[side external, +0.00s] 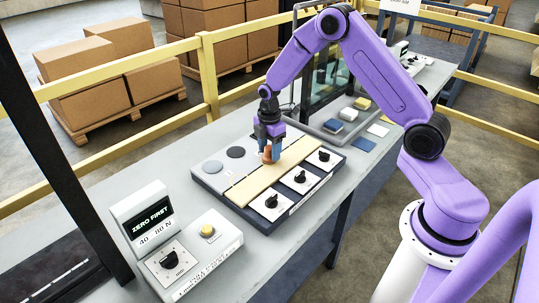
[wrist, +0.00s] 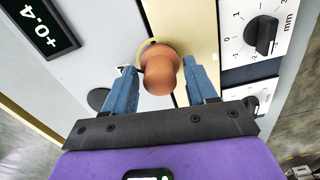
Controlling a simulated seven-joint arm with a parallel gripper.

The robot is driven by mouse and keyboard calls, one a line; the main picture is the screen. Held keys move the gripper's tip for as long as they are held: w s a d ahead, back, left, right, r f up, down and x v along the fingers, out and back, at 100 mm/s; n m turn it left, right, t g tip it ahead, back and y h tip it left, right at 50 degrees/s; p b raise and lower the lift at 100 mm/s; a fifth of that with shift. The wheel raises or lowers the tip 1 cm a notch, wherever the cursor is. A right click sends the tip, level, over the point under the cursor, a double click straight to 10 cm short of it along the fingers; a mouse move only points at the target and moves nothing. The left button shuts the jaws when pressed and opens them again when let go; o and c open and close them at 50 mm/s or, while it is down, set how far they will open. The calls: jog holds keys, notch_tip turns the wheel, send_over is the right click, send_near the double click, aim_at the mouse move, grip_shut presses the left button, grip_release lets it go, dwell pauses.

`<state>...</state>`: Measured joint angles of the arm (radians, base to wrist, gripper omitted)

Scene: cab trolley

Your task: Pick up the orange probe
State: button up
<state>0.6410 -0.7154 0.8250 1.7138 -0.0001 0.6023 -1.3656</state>
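The orange probe (wrist: 160,75) stands between the two blue fingers of my gripper (wrist: 158,72) in the wrist view, with a narrow gap on each side. My gripper is open around it. A pale yellow ring shows behind the probe's far end. In the side external view, the probe (side external: 267,157) is seen low on the panel, partly covered by my gripper (side external: 267,150), which points down from above. The probe's lower end is hard to make out.
The panel has a beige strip (side external: 258,184), several black knobs on white plates (side external: 301,180) and grey discs (side external: 235,152). A display box reading "ZERO FIRST" (side external: 150,216) stands at the front left. Coloured blocks (side external: 348,114) lie behind the panel.

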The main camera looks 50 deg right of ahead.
grip_shut()
jog(key=shift+r, duration=0.1)
